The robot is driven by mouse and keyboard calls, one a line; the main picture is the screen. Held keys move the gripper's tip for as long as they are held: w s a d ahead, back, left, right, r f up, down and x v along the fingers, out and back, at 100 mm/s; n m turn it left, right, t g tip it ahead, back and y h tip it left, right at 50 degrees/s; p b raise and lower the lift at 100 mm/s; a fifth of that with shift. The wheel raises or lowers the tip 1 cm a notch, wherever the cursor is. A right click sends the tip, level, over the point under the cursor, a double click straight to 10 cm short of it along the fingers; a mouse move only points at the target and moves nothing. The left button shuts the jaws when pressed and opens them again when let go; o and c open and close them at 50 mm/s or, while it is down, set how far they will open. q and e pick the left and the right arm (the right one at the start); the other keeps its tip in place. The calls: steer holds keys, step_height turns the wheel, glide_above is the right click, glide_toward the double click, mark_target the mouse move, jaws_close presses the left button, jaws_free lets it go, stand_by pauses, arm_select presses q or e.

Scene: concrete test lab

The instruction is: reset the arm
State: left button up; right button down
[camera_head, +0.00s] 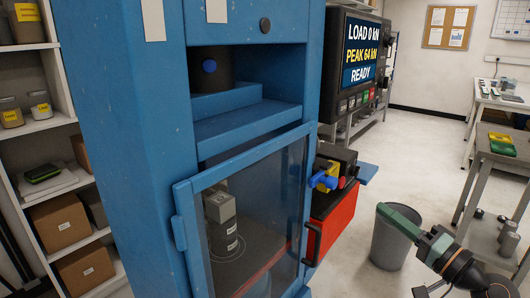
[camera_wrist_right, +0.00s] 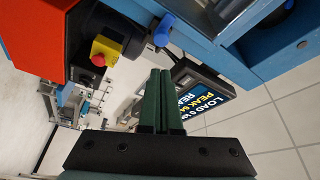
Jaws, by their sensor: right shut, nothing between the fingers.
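My right gripper (camera_head: 382,210) shows at the lower right of the head view, with green fingers on a dark wrist. It is in free space to the right of the blue testing machine (camera_head: 120,120), in front of a grey bin. In the right wrist view, my right gripper (camera_wrist_right: 160,72) has its two green fingers together with nothing between them. Its fingers appear clear of everything around. My left gripper is not in view.
The machine's glazed door (camera_head: 262,200) has a black handle (camera_head: 312,245); a grey block (camera_head: 220,206) stands behind it. A red control box (camera_head: 332,215) with a blue lever, a grey bin (camera_head: 392,245) and a side table (camera_head: 490,145) stand to the right.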

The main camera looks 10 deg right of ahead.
steer(key=s+a+f+n+g+h+p, duration=0.2)
steer(key=s+a+f, duration=0.1)
steer(key=f, duration=0.7)
steer(key=s+a+f+n+g+h+p, duration=0.1)
steer(key=s+a+f+n+g+p, duration=0.15)
steer(key=f, duration=0.65)
steer(key=s+a+f+n+g+h+p, duration=0.1)
steer(key=s+a+f+n+g+p, duration=0.1)
steer(key=s+a+f, duration=0.3)
steer(key=s+a+f+n+g+h+p, duration=0.1)
steer(key=s+a+f+n, duration=0.3)
steer(key=s, duration=0.6)
step_height(320, 180, down, 4)
steer(key=shift+s+a+r+g+p, duration=0.15)
steer(key=shift+s+a+g+p, duration=0.25)
steer(key=shift+a+g, duration=0.55)
